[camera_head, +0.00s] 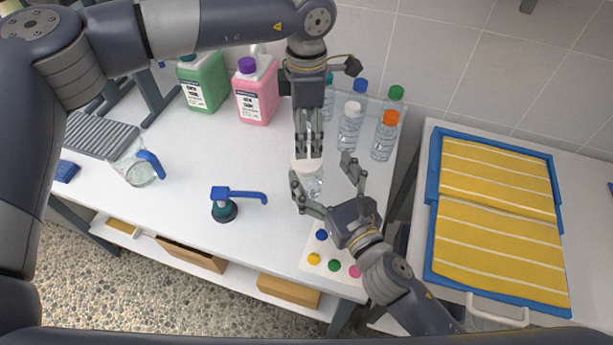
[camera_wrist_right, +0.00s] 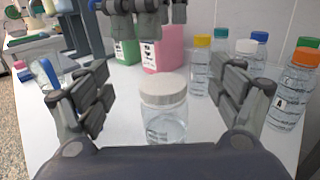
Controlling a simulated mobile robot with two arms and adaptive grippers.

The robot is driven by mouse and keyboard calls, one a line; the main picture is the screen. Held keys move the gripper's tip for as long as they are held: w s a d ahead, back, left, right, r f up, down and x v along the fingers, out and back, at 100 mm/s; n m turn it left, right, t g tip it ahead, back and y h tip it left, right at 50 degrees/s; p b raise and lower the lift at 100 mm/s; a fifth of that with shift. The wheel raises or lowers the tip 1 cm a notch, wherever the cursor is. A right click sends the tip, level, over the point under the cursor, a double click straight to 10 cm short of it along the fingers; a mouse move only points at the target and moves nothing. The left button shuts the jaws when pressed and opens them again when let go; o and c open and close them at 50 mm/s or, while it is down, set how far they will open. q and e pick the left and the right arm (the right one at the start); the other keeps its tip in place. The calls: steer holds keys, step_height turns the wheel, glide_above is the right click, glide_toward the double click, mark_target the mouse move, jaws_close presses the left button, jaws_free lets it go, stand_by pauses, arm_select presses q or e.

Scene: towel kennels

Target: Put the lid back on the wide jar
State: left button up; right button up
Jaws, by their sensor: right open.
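The wide jar is clear (camera_head: 313,184) and stands upright on the white table; it also shows in the middle of the right wrist view (camera_wrist_right: 166,125). A white lid (camera_wrist_right: 163,89) sits level on its mouth; I cannot tell whether it is tightened. My right gripper (camera_head: 321,168) is open, with its fingers apart on either side of the jar, and the wrist view shows gaps to both fingers. My left gripper (camera_head: 309,146) points down just above and behind the lid. Its fingers look close together, but I cannot tell whether they are shut.
Several capped bottles (camera_head: 350,127) stand behind and right of the jar. Pink (camera_head: 257,92) and green (camera_head: 203,84) jugs stand at the back. A pump head (camera_head: 225,205), a pitcher (camera_head: 135,166) and a white mat with coloured caps (camera_head: 313,242) are nearby. A blue tray (camera_head: 433,200) holds yellow towels.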

mark_target(314, 183)
arm_select(q)
steer(key=shift+w, duration=0.1)
arm_select(e)
step_height(314, 183, down, 8)
steer(key=shift+w+r, duration=0.1)
steer(key=shift+r, duration=0.1)
steer(key=x, duration=0.7)
steer(key=shift+w+a+f, duration=0.15)
steer(key=shift+w+f, duration=0.1)
